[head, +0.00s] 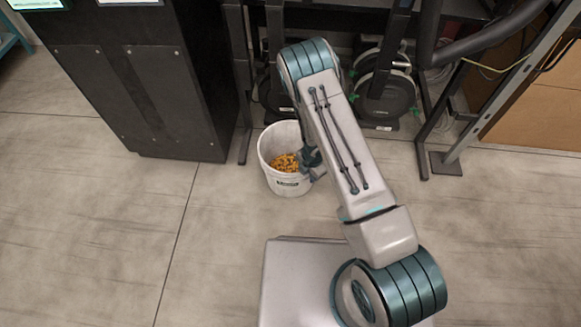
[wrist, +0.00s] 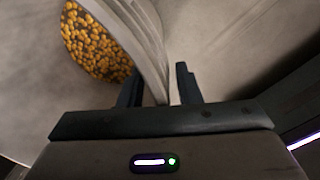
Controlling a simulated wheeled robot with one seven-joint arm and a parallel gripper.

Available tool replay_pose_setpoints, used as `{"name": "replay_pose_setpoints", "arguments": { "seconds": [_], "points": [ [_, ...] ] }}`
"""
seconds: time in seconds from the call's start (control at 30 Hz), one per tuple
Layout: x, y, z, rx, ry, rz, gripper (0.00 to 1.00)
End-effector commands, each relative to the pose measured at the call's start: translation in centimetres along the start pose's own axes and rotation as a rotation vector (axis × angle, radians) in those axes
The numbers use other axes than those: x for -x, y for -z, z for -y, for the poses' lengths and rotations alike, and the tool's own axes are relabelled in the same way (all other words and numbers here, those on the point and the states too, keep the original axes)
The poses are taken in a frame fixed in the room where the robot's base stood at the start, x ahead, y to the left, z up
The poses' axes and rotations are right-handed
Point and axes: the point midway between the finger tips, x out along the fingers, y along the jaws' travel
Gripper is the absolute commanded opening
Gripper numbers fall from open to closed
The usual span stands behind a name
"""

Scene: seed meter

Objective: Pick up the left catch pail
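A white catch pail (head: 284,178) stands upright on the floor beside the dark cabinet, with yellow-orange seeds (head: 284,163) in it and a dark label on its front. It is the only pail I can make out in the head view. My gripper (head: 311,164) is at the pail's right rim, partly hidden by my arm. In the wrist view my gripper (wrist: 158,86) is open, with the pail wall (wrist: 150,50) between its fingers. The left finger is inside the pail and the right finger outside, with a gap between the right finger and the wall.
A tall black cabinet (head: 150,85) stands left of the pail. A dark frame with wheels (head: 385,98) is behind it, and a metal leg (head: 445,163) stands to the right. A cardboard-brown panel (head: 540,115) is at the far right. The floor (head: 220,230) in front is clear.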

Motion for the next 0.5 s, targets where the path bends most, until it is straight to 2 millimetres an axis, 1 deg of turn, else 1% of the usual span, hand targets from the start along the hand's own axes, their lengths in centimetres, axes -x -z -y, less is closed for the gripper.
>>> {"name": "replay_pose_setpoints", "arguments": {
  "seconds": [0.13, 0.17, 0.2, 0.27, 0.5],
  "points": [
    [0.11, 0.0, -0.01, 0.0, 0.0, 0.0, 0.31],
    [0.12, 0.0, -0.01, 0.0, 0.0, 0.0, 0.28],
    [0.12, 0.0, 0.0, 0.0, 0.0, 0.0, 0.17],
    [0.12, 0.0, 0.0, 0.0, 0.0, 0.0, 0.0],
    [0.11, 0.01, 0.02, 0.0, 0.0, 0.0, 0.0]
  ]
}}
